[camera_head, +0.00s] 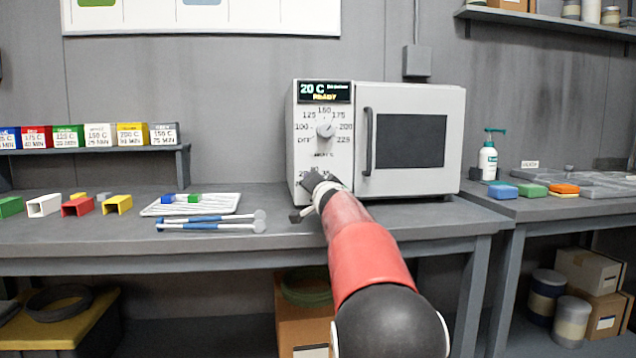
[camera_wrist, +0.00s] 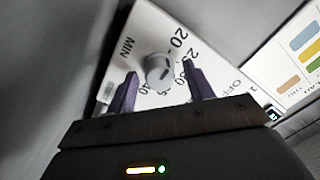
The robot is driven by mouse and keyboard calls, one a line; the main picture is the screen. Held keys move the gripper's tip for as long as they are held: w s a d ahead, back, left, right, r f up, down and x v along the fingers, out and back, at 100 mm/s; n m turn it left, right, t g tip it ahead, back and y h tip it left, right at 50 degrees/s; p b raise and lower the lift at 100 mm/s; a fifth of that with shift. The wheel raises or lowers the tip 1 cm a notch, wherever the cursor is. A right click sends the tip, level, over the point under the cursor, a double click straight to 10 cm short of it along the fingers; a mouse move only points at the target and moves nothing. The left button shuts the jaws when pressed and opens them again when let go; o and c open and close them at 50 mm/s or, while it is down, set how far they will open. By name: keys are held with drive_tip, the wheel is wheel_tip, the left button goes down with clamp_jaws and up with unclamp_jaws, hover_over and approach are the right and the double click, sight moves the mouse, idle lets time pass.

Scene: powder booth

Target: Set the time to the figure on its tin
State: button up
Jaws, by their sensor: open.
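The white oven's control panel (camera_head: 305,160) has a lit display (camera_head: 324,92) showing "20 C" and "READY". Below it is the temperature dial (camera_head: 325,130). The lower timer dial is mostly hidden behind my gripper in the head view. In the wrist view, the timer knob (camera_wrist: 158,70) is round and grey, with figures including 20 and 40, and "MIN", around it. My gripper (camera_wrist: 160,72) is open, its two dark fingers either side of the knob; contact cannot be told. Several colour-labelled tins (camera_head: 100,136) stand on the shelf at left; their minute figures are too small to read surely.
On the bench are a white rack (camera_head: 228,205) with blue and green pieces, blue-handled tools (camera_head: 195,228) and coloured square tubes (camera_head: 78,205). The oven door (camera_head: 412,150) is shut, its handle (camera_head: 369,140) beside the panel. A pump bottle (camera_head: 488,160) stands at right.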

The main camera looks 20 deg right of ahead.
drive_tip(key=shift+c, duration=0.2)
drive_tip(key=c, duration=0.9)
